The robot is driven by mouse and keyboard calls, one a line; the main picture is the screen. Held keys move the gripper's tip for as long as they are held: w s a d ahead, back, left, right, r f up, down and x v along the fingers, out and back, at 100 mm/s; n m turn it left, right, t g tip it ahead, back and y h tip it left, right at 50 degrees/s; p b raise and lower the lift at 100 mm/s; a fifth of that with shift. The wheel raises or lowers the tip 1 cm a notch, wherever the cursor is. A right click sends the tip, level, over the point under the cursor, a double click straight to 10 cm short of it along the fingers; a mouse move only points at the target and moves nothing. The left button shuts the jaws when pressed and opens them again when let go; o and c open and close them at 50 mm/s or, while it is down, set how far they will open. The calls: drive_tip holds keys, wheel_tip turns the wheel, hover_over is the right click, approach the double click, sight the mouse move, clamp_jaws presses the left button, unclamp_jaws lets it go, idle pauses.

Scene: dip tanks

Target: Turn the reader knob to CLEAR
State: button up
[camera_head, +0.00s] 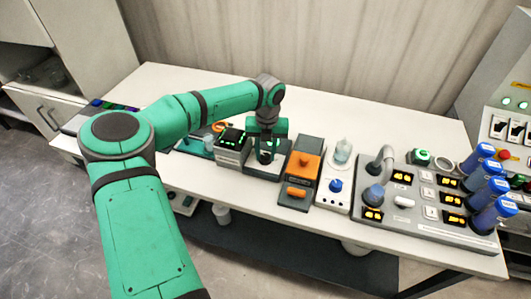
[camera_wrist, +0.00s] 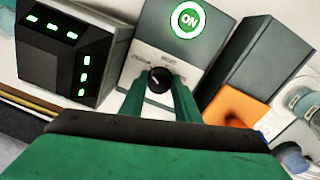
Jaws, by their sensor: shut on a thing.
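The reader (camera_head: 256,168) is a grey and white box near the middle of the bench, below my gripper. In the wrist view the reader (camera_wrist: 152,55) shows a round green sign (camera_wrist: 187,19) that reads ON. Below the sign is a small black knob (camera_wrist: 158,80) with a white pointer mark. Small labels are printed around the knob, too blurred to read surely. My gripper (camera_wrist: 159,88) points down at the panel, with its two green fingers shut on the knob, one on each side. In the head view my gripper (camera_head: 266,154) largely hides the knob.
A dark box with green displays (camera_head: 233,142) stands close on the left. A grey block with an orange part (camera_head: 305,165) stands close on the right. Farther right are a white unit with a blue knob (camera_head: 335,186) and a panel with amber displays (camera_head: 405,220).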

sight(266, 155)
drive_tip(key=shift+w, duration=0.1)
drive_tip(key=o, duration=1)
drive_tip(key=shift+o, duration=0.2)
wheel_tip(266, 155, up, 11)
drive_tip(key=shift+f, duration=0.1)
